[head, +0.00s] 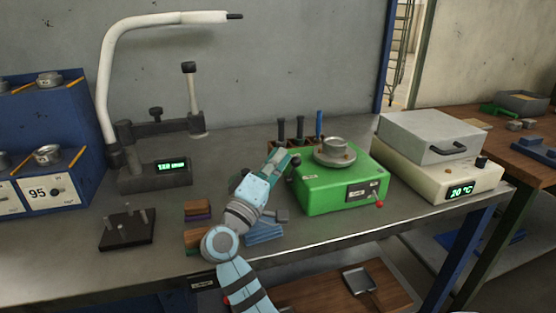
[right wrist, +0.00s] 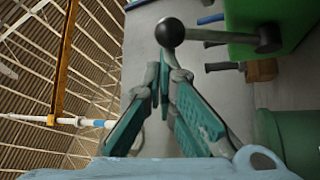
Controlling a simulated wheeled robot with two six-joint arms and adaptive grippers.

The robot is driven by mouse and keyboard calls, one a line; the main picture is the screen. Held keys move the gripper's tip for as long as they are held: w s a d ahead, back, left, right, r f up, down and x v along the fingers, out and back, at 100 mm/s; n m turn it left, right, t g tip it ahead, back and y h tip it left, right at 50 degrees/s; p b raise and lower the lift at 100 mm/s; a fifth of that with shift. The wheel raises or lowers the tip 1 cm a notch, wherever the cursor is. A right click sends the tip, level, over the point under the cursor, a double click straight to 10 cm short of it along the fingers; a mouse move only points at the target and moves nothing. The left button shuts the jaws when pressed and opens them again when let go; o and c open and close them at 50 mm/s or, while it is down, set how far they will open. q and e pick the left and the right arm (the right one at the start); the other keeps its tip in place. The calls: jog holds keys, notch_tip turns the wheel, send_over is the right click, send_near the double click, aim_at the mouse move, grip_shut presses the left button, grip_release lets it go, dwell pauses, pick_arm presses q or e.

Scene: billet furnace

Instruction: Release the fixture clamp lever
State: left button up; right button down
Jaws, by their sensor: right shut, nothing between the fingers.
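The green fixture box (head: 330,192) stands on the bench with a round metal part (head: 334,150) on top. A dark lever with a black ball knob (right wrist: 170,32) sticks out from the green box (right wrist: 262,20) in the right wrist view; I take it for the clamp lever. In the head view the knob (head: 296,160) shows at the box's left side. My right gripper (head: 283,160) is just left of it. In the right wrist view the gripper (right wrist: 160,72) is shut and empty, its tips just below the knob; contact cannot be told. My left gripper is out of view.
A small red-knobbed lever (head: 379,203) is on the box's front. Upright tools (head: 299,128) stand behind it. A cream heater (head: 440,180) stands to the right, a dark peg plate (head: 127,240) and a lamp stand (head: 155,176) to the left. Bare bench lies in front of the box.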

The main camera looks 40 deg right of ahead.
dwell(0.3)
notch_tip(320, 180, up, 10)
dwell(0.5)
jog(key=shift+w, duration=0.1)
dwell(0.3)
